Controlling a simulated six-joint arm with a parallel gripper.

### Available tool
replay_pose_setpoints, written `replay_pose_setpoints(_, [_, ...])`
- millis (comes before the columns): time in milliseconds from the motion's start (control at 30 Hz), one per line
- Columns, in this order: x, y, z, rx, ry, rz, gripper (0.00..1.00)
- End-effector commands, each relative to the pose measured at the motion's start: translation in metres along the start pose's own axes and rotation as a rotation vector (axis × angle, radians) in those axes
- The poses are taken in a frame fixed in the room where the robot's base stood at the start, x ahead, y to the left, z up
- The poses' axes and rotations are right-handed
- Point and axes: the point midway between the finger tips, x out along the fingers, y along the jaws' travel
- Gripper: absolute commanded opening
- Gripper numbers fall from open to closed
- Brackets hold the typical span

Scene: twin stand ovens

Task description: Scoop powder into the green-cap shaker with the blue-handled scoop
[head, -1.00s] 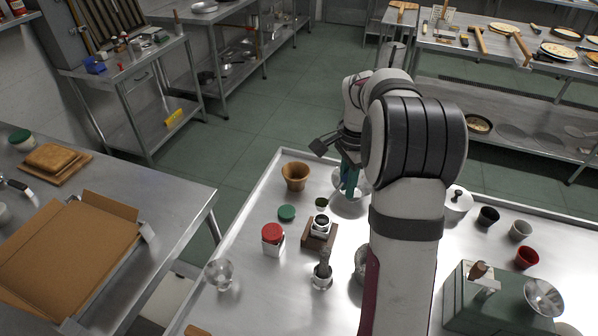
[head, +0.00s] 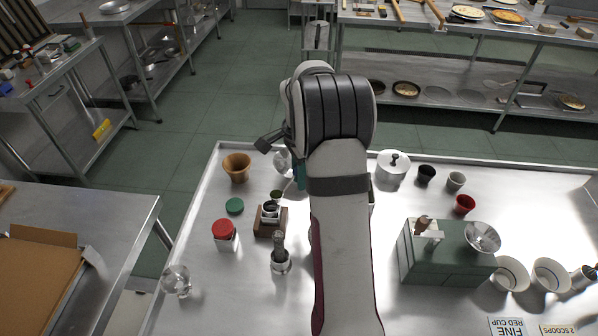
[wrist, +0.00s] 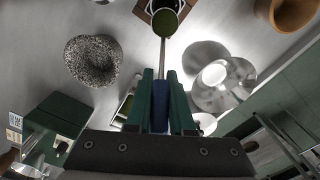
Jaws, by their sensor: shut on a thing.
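My gripper (wrist: 161,105) is shut on the blue handle (wrist: 160,104) of the scoop in the wrist view. The scoop's bowl (wrist: 167,19) holds green powder and points away from the fingers; it also shows in the head view (head: 277,195). It is over or just beside an open, dark-rimmed jar (head: 270,211) on a wooden block (head: 268,226); contact cannot be told. A green cap (head: 235,206) lies flat on the table left of the jar. The jar may be the shaker without its cap. My arm hides most of the gripper in the head view.
A red-cap shaker (head: 225,234), a wooden cup (head: 237,167) and a small metal holder (head: 280,262) stand nearby. A shiny bowl (wrist: 222,80) and a speckled stone bowl (wrist: 93,60) flank the scoop. A green box (head: 440,255) stands at the right.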

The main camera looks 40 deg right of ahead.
Motion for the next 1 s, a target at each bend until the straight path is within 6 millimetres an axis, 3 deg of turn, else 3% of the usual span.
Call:
replay_pose_setpoints(167, [0.005,0.000,0.001,-0.003,0.010,-0.001,0.00])
replay_pose_setpoints(1000, [-0.022,0.000,0.024,-0.003,0.429,0.001,0.00])
